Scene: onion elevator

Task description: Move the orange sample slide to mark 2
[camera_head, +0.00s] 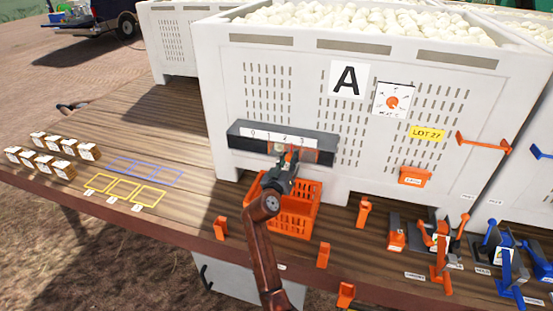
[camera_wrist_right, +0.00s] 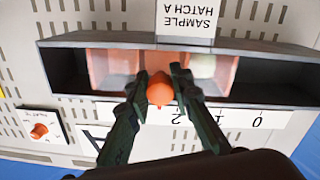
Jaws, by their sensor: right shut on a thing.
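The orange sample slide (camera_wrist_right: 112,68) is a translucent panel in the grey hatch frame (camera_wrist_right: 62,72) on the front of crate A. The scale strip (camera_wrist_right: 240,117) appears upside down in the wrist view. There the knob sits close to mark 2 (camera_wrist_right: 177,117), slightly left of it; a finger hides part of the strip. A pale onion shows behind the panel. My left gripper is out of view.
An orange basket (camera_head: 301,209) stands under the hatch, partly behind my right arm. Small labelled boxes (camera_head: 48,155) and yellow (camera_head: 124,189) and blue outlines (camera_head: 147,171) are on the table at left. Blue and orange levers (camera_head: 440,245) crowd the right side.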

